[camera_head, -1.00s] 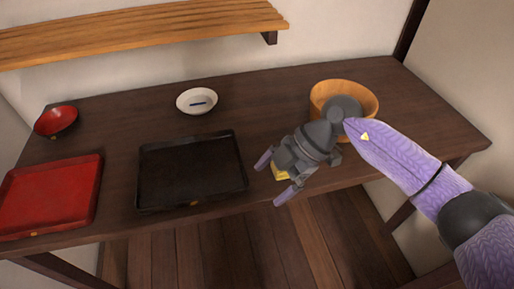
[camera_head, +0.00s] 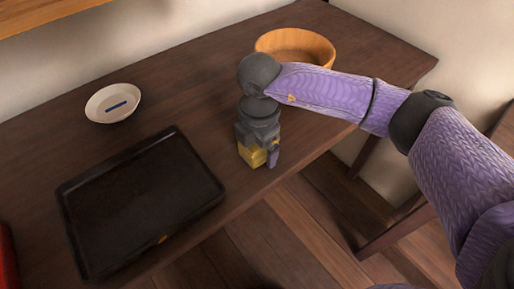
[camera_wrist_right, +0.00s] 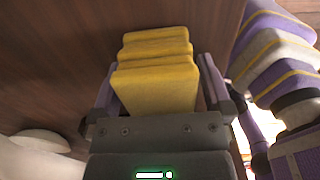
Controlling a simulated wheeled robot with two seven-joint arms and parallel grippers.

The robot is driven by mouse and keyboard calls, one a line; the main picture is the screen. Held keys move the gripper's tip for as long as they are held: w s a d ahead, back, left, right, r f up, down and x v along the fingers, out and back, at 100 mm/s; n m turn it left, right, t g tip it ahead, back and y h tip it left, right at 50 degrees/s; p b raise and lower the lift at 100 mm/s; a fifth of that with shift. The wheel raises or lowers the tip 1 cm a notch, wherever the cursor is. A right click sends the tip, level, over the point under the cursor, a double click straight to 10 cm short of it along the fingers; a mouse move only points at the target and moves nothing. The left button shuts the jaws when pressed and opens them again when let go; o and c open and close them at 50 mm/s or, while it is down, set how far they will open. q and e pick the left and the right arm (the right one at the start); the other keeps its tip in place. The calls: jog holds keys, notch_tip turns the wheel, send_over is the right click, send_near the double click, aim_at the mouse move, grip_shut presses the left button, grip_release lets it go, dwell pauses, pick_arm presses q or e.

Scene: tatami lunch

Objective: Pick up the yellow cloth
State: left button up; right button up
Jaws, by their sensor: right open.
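The yellow cloth (camera_head: 252,155) lies folded on the dark table near its front edge, right of the black tray. In the head view my right gripper (camera_head: 262,160) points down over it and hides much of it. In the right wrist view the cloth (camera_wrist_right: 155,75) shows as a thick stack of folds between the two fingers of my right gripper (camera_wrist_right: 157,85). The fingers stand open on either side of it. I cannot tell whether either finger touches it. My left gripper is not in view.
A black tray (camera_head: 75,187) lies left of the gripper. A wooden tub (camera_head: 318,50) stands at the back right. Part of a red tray (camera_head: 6,262) shows at the left edge. The table's front edge is close to the cloth.

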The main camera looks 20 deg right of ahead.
jog(key=c, duration=1.1)
notch_tip(320, 180, up, 10)
jog(key=p, duration=0.4)
jog(key=shift+p, duration=0.4)
jog(key=shift+c, duration=0.2)
